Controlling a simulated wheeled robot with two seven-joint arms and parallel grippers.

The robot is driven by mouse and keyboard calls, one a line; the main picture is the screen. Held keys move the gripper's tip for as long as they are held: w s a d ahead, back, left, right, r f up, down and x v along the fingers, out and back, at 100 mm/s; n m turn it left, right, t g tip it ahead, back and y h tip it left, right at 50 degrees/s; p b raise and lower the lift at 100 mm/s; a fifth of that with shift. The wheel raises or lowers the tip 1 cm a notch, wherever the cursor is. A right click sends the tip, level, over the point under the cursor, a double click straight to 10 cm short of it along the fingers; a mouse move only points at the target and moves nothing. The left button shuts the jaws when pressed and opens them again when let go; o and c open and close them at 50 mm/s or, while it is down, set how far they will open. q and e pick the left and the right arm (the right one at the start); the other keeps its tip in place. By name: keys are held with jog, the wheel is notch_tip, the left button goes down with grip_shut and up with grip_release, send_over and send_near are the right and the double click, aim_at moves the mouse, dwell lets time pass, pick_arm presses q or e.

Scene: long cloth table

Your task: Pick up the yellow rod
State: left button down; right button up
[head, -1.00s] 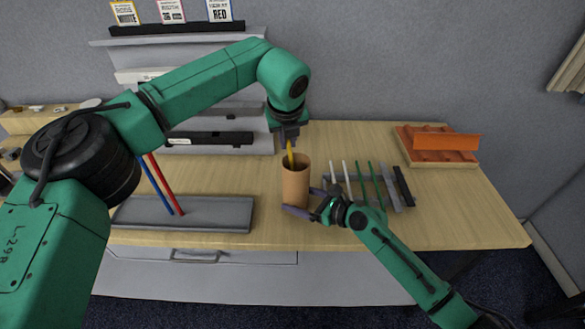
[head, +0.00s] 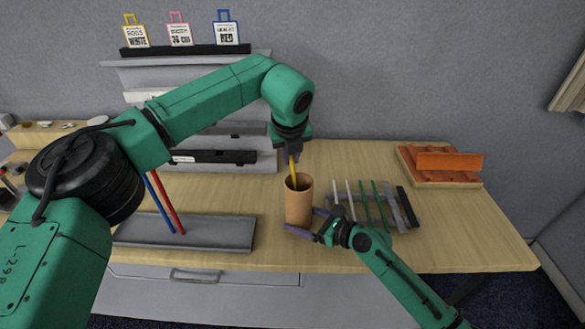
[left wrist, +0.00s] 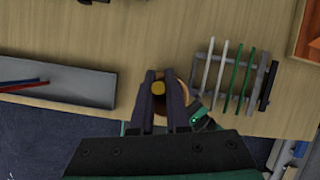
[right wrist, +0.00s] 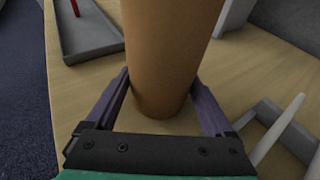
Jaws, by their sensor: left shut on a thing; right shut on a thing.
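The yellow rod (head: 293,172) stands upright, its lower part hidden inside a brown cup (head: 299,205). My left gripper (head: 292,158) is above the cup and shut on the upper part of the rod. In the left wrist view the rod's end (left wrist: 158,88) shows between the two fingers (left wrist: 160,95). My right gripper (head: 308,222) is low at the cup's near right side, shut around the cup. In the right wrist view the cup (right wrist: 165,55) stands on the table between the fingers (right wrist: 163,105).
A grey rack (head: 402,222) with white and green rods is right of the cup. A grey tray (head: 215,232) with a blue and a red rod is at left. An orange tray (head: 440,180) is at the back right. Grey shelves (head: 262,160) with signs stand behind.

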pick_arm(q)
notch_tip(320, 180, up, 17)
pick_arm(e)
jog(key=o, duration=0.7)
